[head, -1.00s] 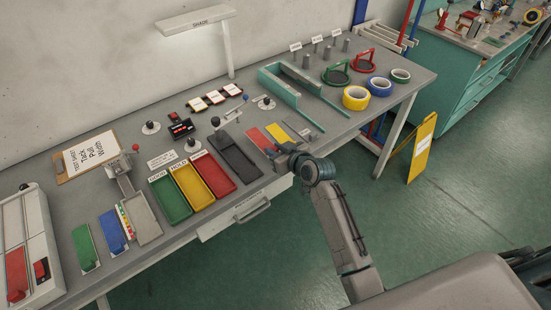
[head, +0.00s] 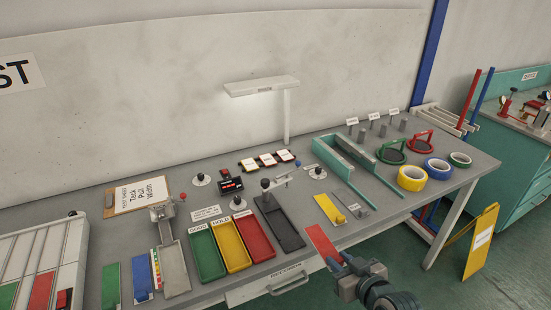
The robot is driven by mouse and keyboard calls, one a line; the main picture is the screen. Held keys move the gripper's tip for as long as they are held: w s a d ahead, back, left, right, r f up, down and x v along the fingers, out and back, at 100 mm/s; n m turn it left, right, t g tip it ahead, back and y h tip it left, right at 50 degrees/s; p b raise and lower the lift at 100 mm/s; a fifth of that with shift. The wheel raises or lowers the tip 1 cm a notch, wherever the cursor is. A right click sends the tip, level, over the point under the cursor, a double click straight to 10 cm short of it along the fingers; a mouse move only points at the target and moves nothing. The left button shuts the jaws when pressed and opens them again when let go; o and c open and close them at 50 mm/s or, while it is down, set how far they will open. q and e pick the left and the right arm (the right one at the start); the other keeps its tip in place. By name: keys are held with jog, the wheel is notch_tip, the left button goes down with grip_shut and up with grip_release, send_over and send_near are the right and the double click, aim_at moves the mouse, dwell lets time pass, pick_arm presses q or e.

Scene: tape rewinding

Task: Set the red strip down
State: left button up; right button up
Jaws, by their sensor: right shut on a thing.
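The red strip (head: 321,242) is a flat, narrow piece at the front edge of the bench, left of the yellow strip's near end. My right gripper (head: 343,268) is shut on its near end, and the arm comes in from the lower right. The strip's far end points back over the bench top. I cannot tell whether the strip touches the bench or hovers just above it. The yellow strip (head: 326,207) lies behind it. My left gripper is not in view.
Left of the strip are a dark tray (head: 280,224) and red (head: 255,238), yellow (head: 230,246) and green (head: 207,256) trays. A teal channel (head: 345,170) stands behind. Tape rolls (head: 411,178) lie to the right. A yellow sign (head: 481,242) stands beyond the bench's right end.

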aim_at(335, 254)
jog(key=w+r+m+h, duration=0.1)
jog(key=r, duration=0.1)
jog(key=w+r+m+h, duration=0.1)
jog(key=r, duration=0.1)
jog(key=w+r, duration=0.1)
jog(key=w, duration=0.1)
jog(key=shift+w+r+m+t+h, duration=0.1)
jog(key=shift+r+m+t+h, duration=0.3)
jog(key=shift+w+d+r+m+h, duration=0.2)
jog(key=shift+r+m+h, duration=0.15)
jog(key=shift+r, duration=0.2)
